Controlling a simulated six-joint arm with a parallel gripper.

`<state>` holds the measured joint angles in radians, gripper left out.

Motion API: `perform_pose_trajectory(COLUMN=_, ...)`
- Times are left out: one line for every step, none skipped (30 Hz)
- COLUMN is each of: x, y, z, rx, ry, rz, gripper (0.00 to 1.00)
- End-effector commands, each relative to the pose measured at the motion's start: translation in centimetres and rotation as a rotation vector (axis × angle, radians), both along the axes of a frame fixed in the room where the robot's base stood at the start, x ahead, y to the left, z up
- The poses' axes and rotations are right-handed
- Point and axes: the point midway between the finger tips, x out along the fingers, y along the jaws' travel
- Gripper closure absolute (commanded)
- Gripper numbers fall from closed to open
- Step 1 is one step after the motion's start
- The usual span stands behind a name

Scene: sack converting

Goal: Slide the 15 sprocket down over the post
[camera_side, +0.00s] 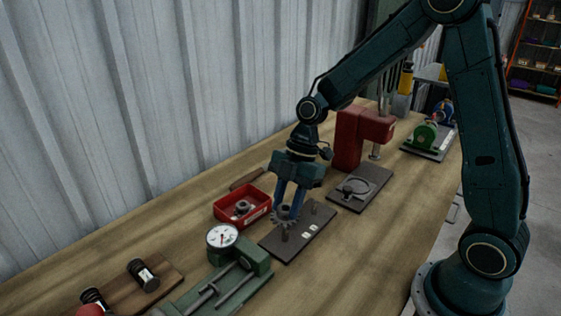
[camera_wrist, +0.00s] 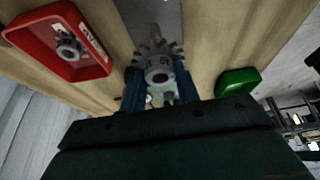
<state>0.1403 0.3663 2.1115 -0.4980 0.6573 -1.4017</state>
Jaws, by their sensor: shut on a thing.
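My gripper (camera_side: 288,209) points down with its blue fingers shut on a grey toothed sprocket (camera_side: 281,217). In the wrist view the sprocket (camera_wrist: 157,60) sits between the fingers (camera_wrist: 160,88), with its teeth and hub facing me; a mark on the hub is too small to read surely. Below it is a dark base plate (camera_side: 297,240) with two pale labels. A short post (camera_side: 284,236) stands on the plate just under the sprocket, and another post (camera_side: 314,208) stands farther right. I cannot tell whether the sprocket touches or surrounds the nearer post.
A red bin (camera_side: 228,211) holding a grey part stands left of the plate. A dial gauge (camera_side: 222,236) on a green fixture is in front. A red press (camera_side: 354,140) and a dark plate with a ring (camera_side: 357,187) lie behind. A green bin (camera_wrist: 238,83) shows in the wrist view.

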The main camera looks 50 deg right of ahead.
Motion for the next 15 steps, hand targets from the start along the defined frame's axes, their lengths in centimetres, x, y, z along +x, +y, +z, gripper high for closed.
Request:
perform_pose_trajectory(x=0.0, y=0.0, z=-0.2, rx=0.000, ry=0.001, rz=0.000, gripper=0.96)
perform_pose_trajectory(x=0.0, y=0.0, z=-0.4, rx=0.000, ry=0.001, rz=0.000, gripper=0.96)
perform_pose_trajectory(x=0.0, y=0.0, z=-0.5, rx=0.000, ry=0.002, rz=0.000, gripper=0.96)
perform_pose_trajectory(x=0.0, y=0.0, z=-0.7, rx=0.000, ry=0.002, rz=0.000, gripper=0.96)
perform_pose_trajectory(x=0.0, y=0.0, z=-0.8, rx=0.000, ry=0.002, rz=0.001, gripper=0.96)
perform_pose_trajectory(x=0.0, y=0.0, z=-1.0, rx=0.000, ry=0.002, rz=0.001, gripper=0.96)
perform_pose_trajectory(x=0.0, y=0.0, z=-1.1, rx=0.000, ry=0.001, rz=0.000, gripper=0.96)
perform_pose_trajectory(x=0.0, y=0.0, z=-1.2, rx=0.000, ry=0.001, rz=0.001, gripper=0.96)
perform_pose_trajectory(x=0.0, y=0.0, z=-1.4, rx=0.000, ry=0.001, rz=0.001, gripper=0.96)
perform_pose_trajectory(x=0.0, y=0.0, z=-1.5, rx=0.000, ry=0.001, rz=0.001, gripper=0.96)
perform_pose_trajectory(x=0.0, y=0.0, z=-1.6, rx=0.000, ry=0.001, rz=0.000, gripper=0.96)
perform_pose_trajectory(x=0.0, y=0.0, z=-1.8, rx=0.000, ry=0.002, rz=0.001, gripper=0.96)
perform_pose_trajectory(x=0.0, y=0.0, z=-1.9, rx=0.001, ry=0.002, rz=0.001, gripper=0.96)
perform_pose_trajectory(x=0.0, y=0.0, z=-2.0, rx=0.001, ry=0.002, rz=0.001, gripper=0.96)
perform_pose_trajectory(x=0.0, y=0.0, z=-2.2, rx=0.001, ry=0.001, rz=0.000, gripper=0.96)
